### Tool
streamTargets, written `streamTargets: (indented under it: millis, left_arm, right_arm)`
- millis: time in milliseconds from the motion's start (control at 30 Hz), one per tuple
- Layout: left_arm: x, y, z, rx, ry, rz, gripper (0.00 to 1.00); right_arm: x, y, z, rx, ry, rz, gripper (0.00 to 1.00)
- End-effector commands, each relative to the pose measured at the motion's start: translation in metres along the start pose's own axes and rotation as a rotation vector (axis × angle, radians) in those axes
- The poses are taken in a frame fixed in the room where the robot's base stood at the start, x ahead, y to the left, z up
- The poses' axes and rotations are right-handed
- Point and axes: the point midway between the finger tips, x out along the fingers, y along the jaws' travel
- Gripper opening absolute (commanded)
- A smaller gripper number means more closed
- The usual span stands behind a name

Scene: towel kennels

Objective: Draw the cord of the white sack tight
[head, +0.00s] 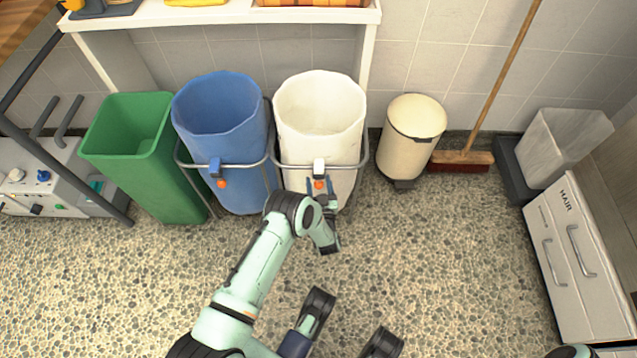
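The white sack (335,118) stands open-mouthed in a grey tubular frame (345,166), right of the blue sack. On its front hang a white cord lock (319,167) and, just below it, an orange cord end (319,184). My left gripper (320,186) is at the front of this sack, its dark fingertips on either side of the orange cord end. Whether the fingers press on it is too small to tell. The cord around the rim is not clearly visible.
A blue sack (222,105) with its own orange cord end and a green bin (128,125) stand left. A cream pedal bin (412,130), a broom (462,158) and a drawer cabinet (570,262) are right. A white shelf (225,17) is behind.

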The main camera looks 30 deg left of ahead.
Motion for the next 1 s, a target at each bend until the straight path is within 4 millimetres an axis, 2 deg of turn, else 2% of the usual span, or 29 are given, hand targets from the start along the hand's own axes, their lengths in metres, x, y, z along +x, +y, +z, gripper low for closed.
streamTargets:
  millis: [33,200,433,533,800,1000]
  left_arm:
    - [0.0,0.0,0.0,0.0,0.0,0.0,0.52]
    - [0.0,0.0,0.0,0.0,0.0,0.0,0.0]
    - [0.0,0.0,0.001,0.0,-0.001,0.0,0.0]
    - [0.0,0.0,0.008,0.001,-0.002,-0.001,0.0]
    - [0.0,0.0,0.064,0.002,-0.002,0.0,0.0]
    - [0.001,0.0,0.088,0.0,0.001,0.0,0.0]
  right_arm:
    - [0.0,0.0,0.0,0.0,0.0,0.0,0.55]
    - [0.0,0.0,0.0,0.0,0.0,0.0,0.55]
    - [0.0,0.0,0.0,0.0,0.0,0.0,0.55]
    - [0.0,0.0,0.0,0.0,0.0,0.0,0.55]
    - [0.0,0.0,0.0,0.0,0.0,0.0,0.55]
    - [0.0,0.0,0.0,0.0,0.0,0.0,0.55]
